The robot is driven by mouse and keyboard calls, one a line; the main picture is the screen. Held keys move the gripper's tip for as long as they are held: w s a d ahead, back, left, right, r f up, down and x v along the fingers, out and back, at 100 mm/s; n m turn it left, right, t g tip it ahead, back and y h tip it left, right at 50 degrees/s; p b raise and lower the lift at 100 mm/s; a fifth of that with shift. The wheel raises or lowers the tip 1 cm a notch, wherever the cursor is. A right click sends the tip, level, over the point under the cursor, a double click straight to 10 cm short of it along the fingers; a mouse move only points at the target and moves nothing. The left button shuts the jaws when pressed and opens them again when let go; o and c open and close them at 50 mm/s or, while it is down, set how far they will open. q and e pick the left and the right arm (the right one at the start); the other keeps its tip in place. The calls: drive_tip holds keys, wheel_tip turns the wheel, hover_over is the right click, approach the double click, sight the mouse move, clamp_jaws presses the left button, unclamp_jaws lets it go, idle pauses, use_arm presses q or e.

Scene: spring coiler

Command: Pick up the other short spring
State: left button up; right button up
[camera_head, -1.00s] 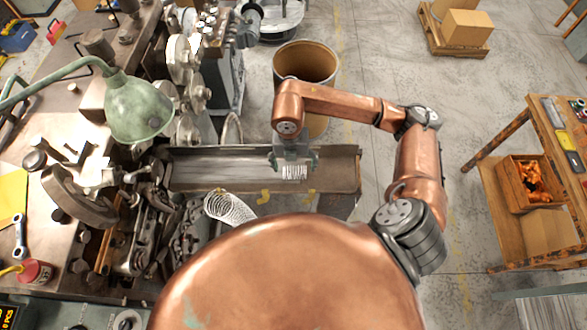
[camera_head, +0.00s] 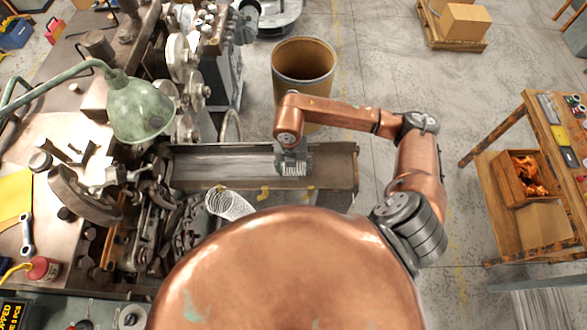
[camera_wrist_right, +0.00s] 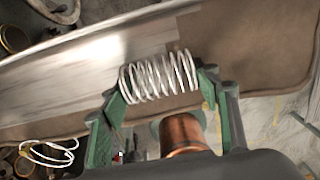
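A short silvery wire spring (camera_head: 293,169) is over the metal trough (camera_head: 335,178), towards its right part. In the wrist view the spring (camera_wrist_right: 160,77) lies crosswise between the green fingertips of my right gripper (camera_wrist_right: 162,82), one finger at each end. My right gripper (camera_head: 293,168) also shows in the head view, shut on the spring and pointing down. I cannot tell whether the spring still touches the trough floor. My left gripper is not in view.
A longer white spring (camera_head: 230,205) hangs at the trough's front edge. A brown drum (camera_head: 303,70) stands behind the trough. The coiling machine and a green lamp (camera_head: 140,108) fill the left. A wooden bench (camera_head: 535,95) stands at right, with open floor before it.

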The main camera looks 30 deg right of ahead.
drive_tip(key=c, duration=0.6)
